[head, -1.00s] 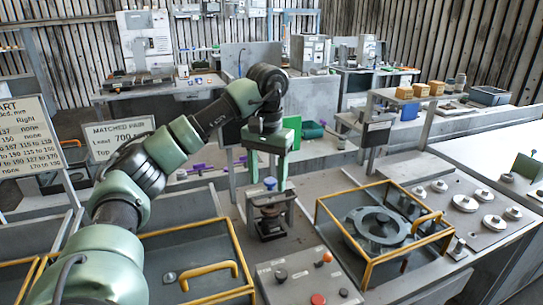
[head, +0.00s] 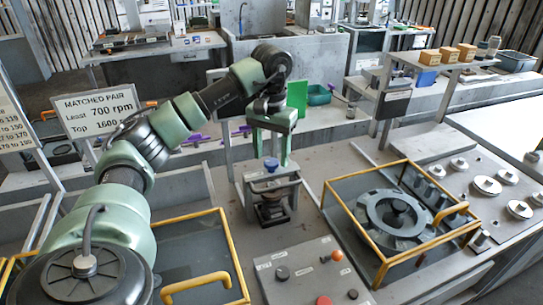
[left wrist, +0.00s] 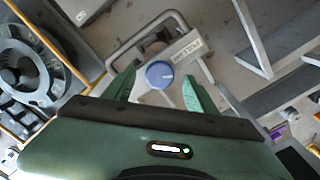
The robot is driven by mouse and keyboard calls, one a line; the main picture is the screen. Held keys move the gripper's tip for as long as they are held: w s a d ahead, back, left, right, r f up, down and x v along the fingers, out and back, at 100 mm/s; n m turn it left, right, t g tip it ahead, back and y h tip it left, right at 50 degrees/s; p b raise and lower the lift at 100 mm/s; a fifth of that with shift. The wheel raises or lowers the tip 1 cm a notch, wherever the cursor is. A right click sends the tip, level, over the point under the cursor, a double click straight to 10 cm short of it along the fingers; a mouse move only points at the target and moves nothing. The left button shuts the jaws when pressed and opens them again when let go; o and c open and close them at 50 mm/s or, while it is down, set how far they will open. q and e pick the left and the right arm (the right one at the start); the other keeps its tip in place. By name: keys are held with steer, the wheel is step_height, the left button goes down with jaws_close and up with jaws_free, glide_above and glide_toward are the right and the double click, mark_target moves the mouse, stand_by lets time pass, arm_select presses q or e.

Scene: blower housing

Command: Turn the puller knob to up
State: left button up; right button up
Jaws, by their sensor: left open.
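In the left wrist view the knob shows between the two fingertips, with a gap on each side. I cannot tell whether the fingers are level with the knob or above it. My right gripper is not in view.
A yellow-edged guard (head: 327,190) over a round blower housing (head: 395,215) stands right of the puller. A button panel (head: 300,272) lies in front. Another yellow-framed cover (head: 195,255) is at front left. Round weights (head: 487,186) sit at the right.

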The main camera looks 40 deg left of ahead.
arm_select(q)
steer(key=shift+f, duration=0.55)
jaws_close()
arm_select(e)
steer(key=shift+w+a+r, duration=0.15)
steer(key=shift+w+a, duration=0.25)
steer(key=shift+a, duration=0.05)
arm_select(q)
steer(key=shift+n, duration=0.3)
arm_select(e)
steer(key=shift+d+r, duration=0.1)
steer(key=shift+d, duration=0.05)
